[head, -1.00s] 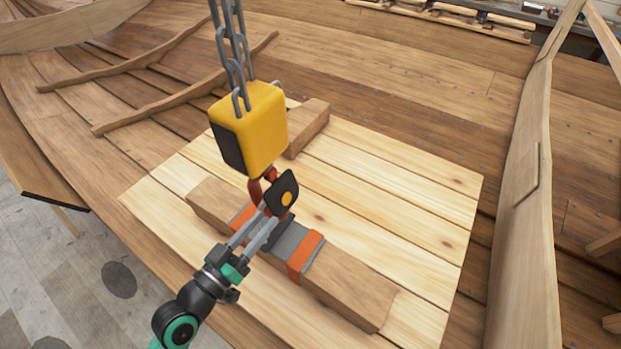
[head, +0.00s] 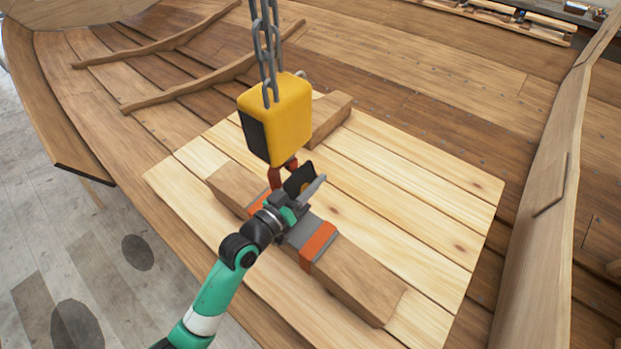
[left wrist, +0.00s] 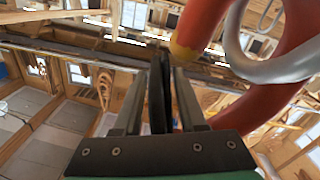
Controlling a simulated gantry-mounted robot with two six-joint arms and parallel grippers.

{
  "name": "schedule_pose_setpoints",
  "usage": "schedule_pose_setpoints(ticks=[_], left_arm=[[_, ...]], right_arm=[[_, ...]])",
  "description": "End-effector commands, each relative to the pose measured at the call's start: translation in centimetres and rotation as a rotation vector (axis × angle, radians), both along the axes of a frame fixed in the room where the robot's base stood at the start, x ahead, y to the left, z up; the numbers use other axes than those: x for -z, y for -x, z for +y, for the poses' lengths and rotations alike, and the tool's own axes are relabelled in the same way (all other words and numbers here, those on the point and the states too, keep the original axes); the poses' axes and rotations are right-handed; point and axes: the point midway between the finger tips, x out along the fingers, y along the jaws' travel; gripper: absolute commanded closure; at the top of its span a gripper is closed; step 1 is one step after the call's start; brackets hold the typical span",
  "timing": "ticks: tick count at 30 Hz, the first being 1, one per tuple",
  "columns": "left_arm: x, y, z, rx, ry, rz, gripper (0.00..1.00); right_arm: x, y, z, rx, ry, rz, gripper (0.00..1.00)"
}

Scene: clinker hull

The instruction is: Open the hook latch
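The red hook (head: 275,178) hangs under a yellow block (head: 276,118) on a grey chain. A black latch plate (head: 300,178) with an orange dot sits at the hook, partly hidden by my gripper. My left gripper (head: 308,192) reaches it from the lower left. In the left wrist view, the black plate (left wrist: 159,92) stands edge-on between my left fingers (left wrist: 158,95), which are close against both sides. The red hook's curve (left wrist: 272,105) and a pale metal ring (left wrist: 262,62) are at the right there. My right gripper is not in view.
A wooden beam (head: 365,282) with orange and grey straps (head: 318,244) lies on pale planks (head: 410,205) beneath the hook. A second wood block (head: 331,117) lies behind the yellow block. The chain (head: 268,50) rises above. The planks at right are clear.

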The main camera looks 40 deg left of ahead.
Motion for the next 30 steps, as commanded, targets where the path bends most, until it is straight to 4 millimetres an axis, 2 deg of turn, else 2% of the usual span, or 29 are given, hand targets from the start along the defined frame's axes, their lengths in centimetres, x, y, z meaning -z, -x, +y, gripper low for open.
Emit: schedule_pose_setpoints(ticks=[1,6,30], left_arm=[[0.0,0.01,0.0,0.0,0.0,0.0,0.7],[0.0,0.03,-0.01,0.0,0.0,0.0,1.0],[-0.17,0.03,-0.01,0.0,-0.001,-0.004,1.0]], right_arm=[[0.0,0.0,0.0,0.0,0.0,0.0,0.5],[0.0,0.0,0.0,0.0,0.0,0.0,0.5],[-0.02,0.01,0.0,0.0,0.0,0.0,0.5]])
